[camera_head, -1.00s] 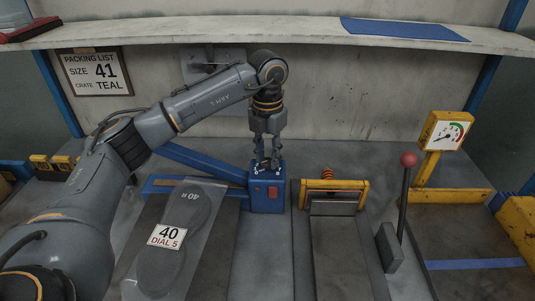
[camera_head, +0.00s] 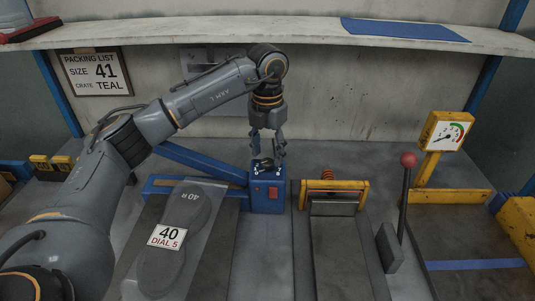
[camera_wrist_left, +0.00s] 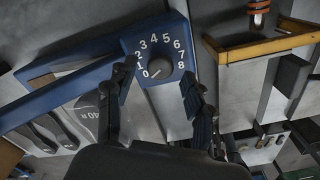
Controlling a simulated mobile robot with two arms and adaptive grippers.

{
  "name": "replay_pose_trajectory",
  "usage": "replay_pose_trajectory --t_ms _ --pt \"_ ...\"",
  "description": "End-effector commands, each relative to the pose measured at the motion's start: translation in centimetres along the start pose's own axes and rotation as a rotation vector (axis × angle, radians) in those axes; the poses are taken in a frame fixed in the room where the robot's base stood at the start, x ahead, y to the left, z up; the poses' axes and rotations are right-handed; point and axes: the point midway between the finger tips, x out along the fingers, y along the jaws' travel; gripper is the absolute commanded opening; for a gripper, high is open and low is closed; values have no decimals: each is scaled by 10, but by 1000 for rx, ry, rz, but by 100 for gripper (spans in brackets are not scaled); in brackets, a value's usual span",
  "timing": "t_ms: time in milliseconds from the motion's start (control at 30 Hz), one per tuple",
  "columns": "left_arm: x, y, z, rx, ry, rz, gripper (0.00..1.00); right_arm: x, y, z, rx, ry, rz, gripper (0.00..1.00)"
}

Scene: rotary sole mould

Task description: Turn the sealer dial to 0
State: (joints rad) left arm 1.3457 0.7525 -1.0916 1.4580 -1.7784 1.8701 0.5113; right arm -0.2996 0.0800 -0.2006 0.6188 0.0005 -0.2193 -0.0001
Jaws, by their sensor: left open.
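The sealer dial (camera_wrist_left: 158,69) is a dark round knob on a blue box, with white numbers 0 to 8 around it. Its light pointer mark is at the lower left and points towards the 0. The sealer box (camera_head: 266,199) has a red switch on its front. My left gripper (camera_head: 269,153) points down just above the dial, its fingers spread and empty. In the left wrist view the gripper (camera_wrist_left: 158,78) has one finger on each side of the dial, apart from it. My right gripper is not in view.
A bagged sole (camera_head: 185,205) labelled 40, DIAL 5 lies left of the sealer. A packing list (camera_head: 95,72) reads size 41, crate teal. A yellow-framed press (camera_head: 334,187), a red-knobbed lever (camera_head: 406,190) and a gauge (camera_head: 446,132) stand to the right.

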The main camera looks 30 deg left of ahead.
Motion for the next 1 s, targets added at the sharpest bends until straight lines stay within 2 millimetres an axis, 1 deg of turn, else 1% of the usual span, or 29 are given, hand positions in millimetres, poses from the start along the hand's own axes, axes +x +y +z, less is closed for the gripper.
replay_pose_trajectory --t_ms 33,200,400,500,600,1000 --pt "-11 0 1 0 -5 -1 53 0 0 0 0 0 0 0" --pt "-49 -1 1 0 -8 -1 53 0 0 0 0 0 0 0" --pt "-88 0 1 -1 -6 -1 53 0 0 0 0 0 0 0" --pt "-99 0 1 0 -5 1 53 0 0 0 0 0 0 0" --pt "-105 0 0 -1 -4 0 53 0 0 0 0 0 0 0" --pt "-107 0 0 -1 -2 -1 53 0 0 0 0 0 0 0"
